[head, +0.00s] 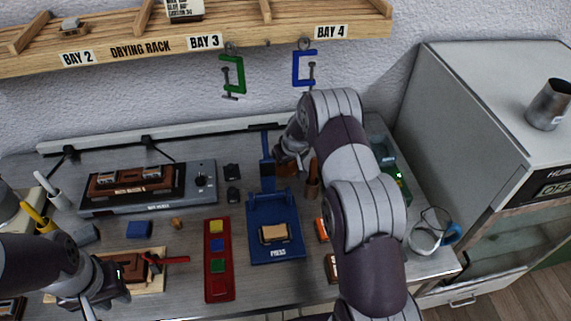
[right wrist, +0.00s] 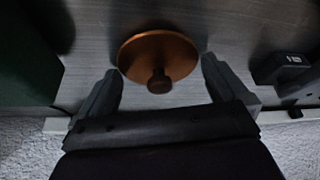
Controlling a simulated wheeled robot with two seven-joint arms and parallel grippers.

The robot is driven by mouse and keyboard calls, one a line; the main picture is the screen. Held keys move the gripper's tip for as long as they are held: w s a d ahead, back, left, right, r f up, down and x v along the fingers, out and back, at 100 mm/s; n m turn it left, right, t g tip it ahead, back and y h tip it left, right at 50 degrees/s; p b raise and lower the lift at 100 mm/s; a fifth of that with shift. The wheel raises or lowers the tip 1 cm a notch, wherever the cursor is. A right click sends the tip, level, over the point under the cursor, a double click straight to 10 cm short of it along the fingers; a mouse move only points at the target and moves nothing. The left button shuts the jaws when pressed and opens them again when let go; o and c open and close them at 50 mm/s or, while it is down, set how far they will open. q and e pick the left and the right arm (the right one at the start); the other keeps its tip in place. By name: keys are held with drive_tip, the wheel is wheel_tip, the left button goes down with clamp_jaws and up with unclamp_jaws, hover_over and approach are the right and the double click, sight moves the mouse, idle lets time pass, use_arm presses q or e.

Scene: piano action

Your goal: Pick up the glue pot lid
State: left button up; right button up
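The glue pot lid (right wrist: 158,52), a round copper disc with a small knob, shows in the right wrist view. My right gripper (right wrist: 159,70) is open, with one finger on each side of the lid's near part and gaps between. I cannot tell the height between fingers and lid. In the head view my right gripper (head: 292,150) is at the back of the bench, and my arm hides much of it; a bit of copper (head: 287,169) shows just below it. My left gripper (head: 95,288) is low at the left, by a wooden board; its finger opening is unclear.
A blue press (head: 275,250) and a red tray (head: 219,285) with coloured blocks lie in the middle of the bench. A grey heater (head: 204,182) stands at the left. Green and blue clamps (head: 234,75) hang from the drying rack. A white cabinet (head: 470,110) is at the right.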

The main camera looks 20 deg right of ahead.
drive_tip(key=shift+a, duration=0.1)
drive_tip(key=c, duration=0.6)
wheel_tip(320, 180, up, 12)
drive_tip(key=b, duration=0.3)
drive_tip(key=s+d+b, duration=0.1)
drive_tip(key=s+d, duration=0.2)
drive_tip(key=d, duration=0.2)
drive_tip(key=s+d+b, duration=0.1)
drive_tip(key=s+d, duration=0.2)
drive_tip(key=d, duration=0.1)
drive_tip(key=s+d+b, duration=0.2)
drive_tip(key=s+d, duration=0.1)
drive_tip(key=d, duration=0.2)
drive_tip(key=shift+s+d, duration=0.2)
drive_tip(key=shift+d, duration=0.1)
wheel_tip(320, 180, up, 7)
drive_tip(key=s+m+p, duration=0.2)
drive_tip(key=p, duration=1.1)
drive_tip(key=f+m+b, duration=0.1)
drive_tip(key=f+b, duration=0.1)
drive_tip(key=f+m+h+b, duration=0.1)
drive_tip(key=f+b, duration=0.1)
drive_tip(key=f, duration=0.1)
drive_tip(key=d+f+m+h+b, duration=0.1)
drive_tip(key=f+m+b, duration=0.1)
drive_tip(key=f, duration=0.1)
drive_tip(key=shift+w+d+f+g, duration=0.1)
drive_tip(key=shift+w+f+g, duration=0.05)
drive_tip(key=shift+w+g, duration=0.2)
